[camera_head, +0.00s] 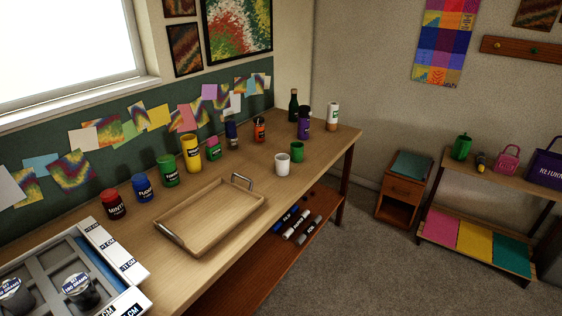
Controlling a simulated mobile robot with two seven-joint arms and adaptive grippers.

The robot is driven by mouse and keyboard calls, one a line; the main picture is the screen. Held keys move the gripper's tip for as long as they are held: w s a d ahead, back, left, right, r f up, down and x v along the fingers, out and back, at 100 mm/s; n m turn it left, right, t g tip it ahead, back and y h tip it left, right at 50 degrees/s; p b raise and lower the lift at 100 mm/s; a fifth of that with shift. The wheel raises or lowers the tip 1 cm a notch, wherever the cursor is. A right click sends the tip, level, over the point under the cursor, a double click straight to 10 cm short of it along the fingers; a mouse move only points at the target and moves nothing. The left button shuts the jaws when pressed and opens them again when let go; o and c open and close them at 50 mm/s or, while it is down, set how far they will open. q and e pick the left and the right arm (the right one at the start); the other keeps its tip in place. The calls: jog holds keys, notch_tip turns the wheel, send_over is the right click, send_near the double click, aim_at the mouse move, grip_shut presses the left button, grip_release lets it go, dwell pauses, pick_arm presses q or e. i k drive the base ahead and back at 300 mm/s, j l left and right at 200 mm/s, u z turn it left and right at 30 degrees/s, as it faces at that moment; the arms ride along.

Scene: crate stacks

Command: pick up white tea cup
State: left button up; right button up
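A white tea cup (282,164) stands upright on the wooden table (325,140), near its front edge and right of the middle. A green cup (297,151) stands just behind it to the right; I cannot tell whether they touch. The white cup's near side is unobstructed. Neither of my grippers shows in the head view.
A wooden tray (212,213) with metal handles lies left of the white cup. Several paint jars, including a yellow one (192,154), line the back. A grey crate (40,272) fills the lower left. A lower shelf (262,262) holds markers.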

aim_at(282, 165)
jog(key=i+l+u, duration=0.1)
jog(key=i+l, duration=0.2)
jog(key=i+l+u, duration=0.15)
jog(key=i+l, duration=0.15)
jog(key=i+l+u, duration=0.1)
jog(key=i+l, duration=0.2)
jog(key=l, duration=0.2)
jog(key=i+l+u, duration=0.1)
jog(key=i+l, duration=0.15)
jog(key=l, duration=0.15)
jog(key=i+l+u, duration=0.1)
jog(key=i+l, duration=0.15)
jog(key=l, duration=0.2)
